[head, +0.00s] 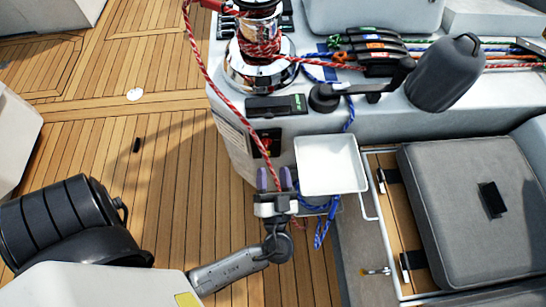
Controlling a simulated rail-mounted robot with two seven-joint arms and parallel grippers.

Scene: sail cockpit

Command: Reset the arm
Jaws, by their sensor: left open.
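My left gripper (275,179) is open, with its two purple-tipped fingers pointing up the picture. It is in front of the white cockpit side, just left of a white square tray (327,165). A red rope (218,86) runs down from the chrome winch (259,52) to the fingers. I cannot tell whether the rope passes between them or behind them. My left arm (228,270) reaches in from the lower left, bent at the wrist. My right gripper is not in view.
Blue rope (320,232) hangs below the tray beside my gripper. A winch handle (325,96) and a grey covered winch (447,72) stand on the coaming. A grey seat cushion (470,200) lies right. Teak deck (180,150) is mostly clear left.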

